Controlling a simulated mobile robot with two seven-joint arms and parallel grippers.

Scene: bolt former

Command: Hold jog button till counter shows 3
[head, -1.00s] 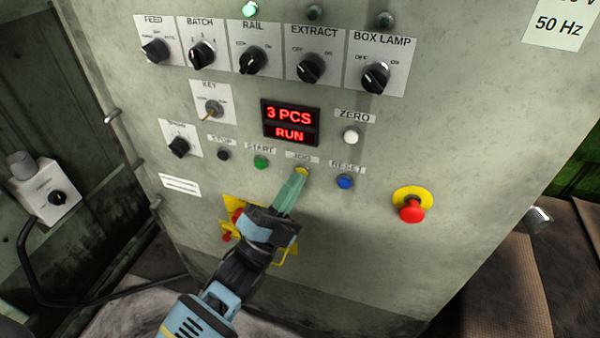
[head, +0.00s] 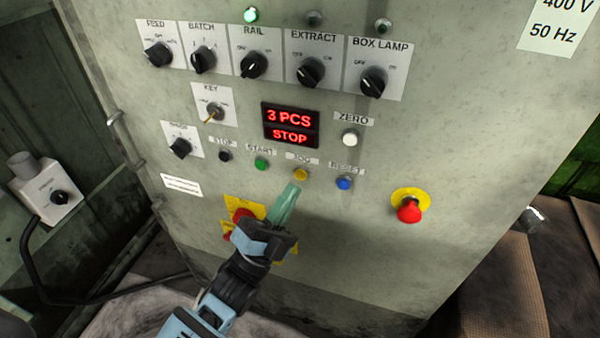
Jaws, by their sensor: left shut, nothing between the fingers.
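The counter display (head: 290,125) on the grey panel reads "3 PCS" in red, with "STOP" on the line below. The yellow jog button (head: 300,174) sits below the display under its JOG label and shows uncovered. My left gripper (head: 292,187) is shut and empty, its greenish fingertips just below the jog button and apart from it. My right gripper is not in view.
The black stop button (head: 224,156), green start button (head: 261,164) and blue reset button (head: 344,182) are close by. A white zero button (head: 350,138) is above right. A red emergency stop (head: 409,210) stands out at the right. A red-and-yellow switch (head: 243,213) is partly behind my left gripper.

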